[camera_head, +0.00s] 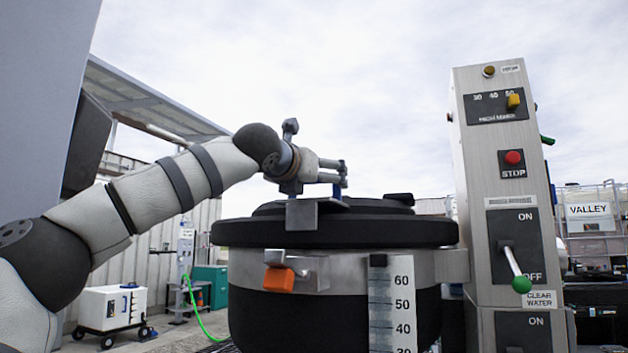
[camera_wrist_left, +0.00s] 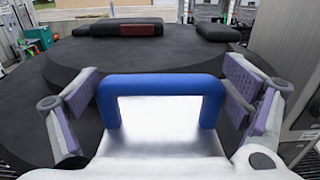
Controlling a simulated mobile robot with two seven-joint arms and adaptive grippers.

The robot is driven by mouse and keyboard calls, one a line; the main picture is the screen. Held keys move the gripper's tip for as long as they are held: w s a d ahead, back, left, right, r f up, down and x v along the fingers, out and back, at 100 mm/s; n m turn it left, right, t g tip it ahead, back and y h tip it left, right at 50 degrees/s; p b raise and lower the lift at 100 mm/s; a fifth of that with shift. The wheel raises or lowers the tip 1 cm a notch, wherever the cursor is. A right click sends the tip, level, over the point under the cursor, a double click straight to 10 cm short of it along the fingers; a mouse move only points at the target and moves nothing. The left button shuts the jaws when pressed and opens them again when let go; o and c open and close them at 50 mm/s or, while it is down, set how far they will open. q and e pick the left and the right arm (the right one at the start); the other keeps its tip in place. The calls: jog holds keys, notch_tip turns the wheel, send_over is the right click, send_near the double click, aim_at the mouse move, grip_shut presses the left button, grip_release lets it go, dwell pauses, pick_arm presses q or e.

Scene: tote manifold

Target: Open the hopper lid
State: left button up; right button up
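The hopper lid (camera_head: 400,233) is a wide black disc lying flat on the dark hopper (camera_head: 300,325). It fills much of the left wrist view (camera_wrist_left: 190,58). A blue arch-shaped handle (camera_wrist_left: 163,84) stands over a pale metal plate (camera_wrist_left: 160,125) at the lid; a bit of blue shows in the head view (camera_head: 337,191). My left gripper (camera_head: 341,178) is over the lid's near part. In the left wrist view its two purple-padded fingers (camera_wrist_left: 165,88) are spread on either side of the handle, with gaps on both sides. My right gripper is in neither view.
A metal control panel (camera_head: 508,190) with a red stop button and a green-tipped lever stands close right of the hopper. An orange latch (camera_head: 278,280) sits on the hopper's front band. A white wheeled box (camera_head: 112,307) stands at left.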

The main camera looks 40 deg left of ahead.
pick_arm(q)
jog(key=shift+o, duration=0.2)
jog(key=d+r+m, duration=0.1)
jog(key=r, duration=0.1)
jog(key=d+r+m, duration=0.1)
jog(key=r+m, duration=0.1)
jog(key=r, duration=0.1)
jog(key=w+d+r+m, duration=0.1)
jog(key=r, duration=0.1)
jog(key=shift+d+r+m, duration=0.25)
jog(key=shift+m, duration=0.15)
jog(key=shift+w+d+r+m, duration=0.15)
jog(key=shift+d+r+m, duration=0.3)
jog(key=shift+r+m, duration=0.1)
jog(key=shift+c, duration=0.2)
jog(key=o, duration=1.4)
jog(key=v, duration=1.2)
